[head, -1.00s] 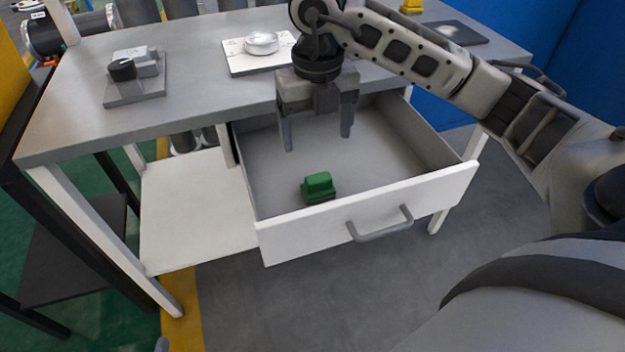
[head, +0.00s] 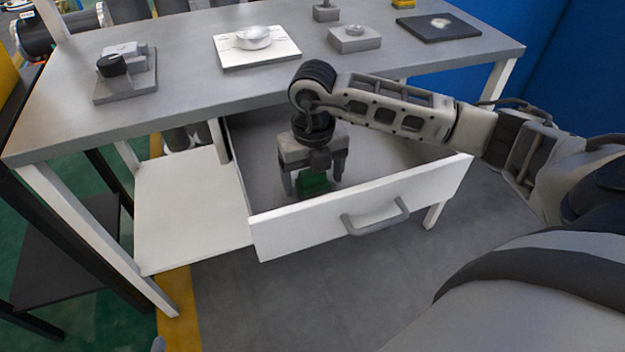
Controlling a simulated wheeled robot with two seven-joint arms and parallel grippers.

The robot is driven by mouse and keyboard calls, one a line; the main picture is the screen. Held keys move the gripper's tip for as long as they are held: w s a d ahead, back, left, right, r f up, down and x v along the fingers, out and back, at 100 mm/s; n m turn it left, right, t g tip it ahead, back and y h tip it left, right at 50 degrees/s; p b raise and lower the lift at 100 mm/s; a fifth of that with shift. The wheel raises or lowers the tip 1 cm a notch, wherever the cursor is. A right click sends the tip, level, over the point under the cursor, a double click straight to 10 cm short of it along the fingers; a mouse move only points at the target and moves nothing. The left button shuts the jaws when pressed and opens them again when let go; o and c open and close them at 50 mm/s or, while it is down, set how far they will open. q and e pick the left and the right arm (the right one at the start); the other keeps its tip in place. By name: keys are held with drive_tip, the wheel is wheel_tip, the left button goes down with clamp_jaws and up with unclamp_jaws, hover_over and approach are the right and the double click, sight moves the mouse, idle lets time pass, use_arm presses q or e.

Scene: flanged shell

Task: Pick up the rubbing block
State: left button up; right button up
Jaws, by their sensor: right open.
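The green rubbing block (head: 313,183) lies in the open drawer (head: 350,212), close to the drawer's front wall. My right gripper (head: 312,187) points down inside the drawer, with one finger on each side of the block. The fingers are open around it, and I cannot tell whether they touch it. The upper part of the block is partly hidden by the gripper. My left gripper is not in view.
The drawer's front wall with its grey handle (head: 376,217) is near the gripper. The grey tabletop (head: 180,70) above holds a white plate with a round part (head: 256,45), a grey fixture with a black knob (head: 125,72) and a dark plate (head: 437,27).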

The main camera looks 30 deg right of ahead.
drive_tip(key=c, duration=1.1)
drive_tip(key=shift+r, duration=0.1)
wheel_tip(320, 180, up, 10)
drive_tip(key=shift+p, duration=0.4)
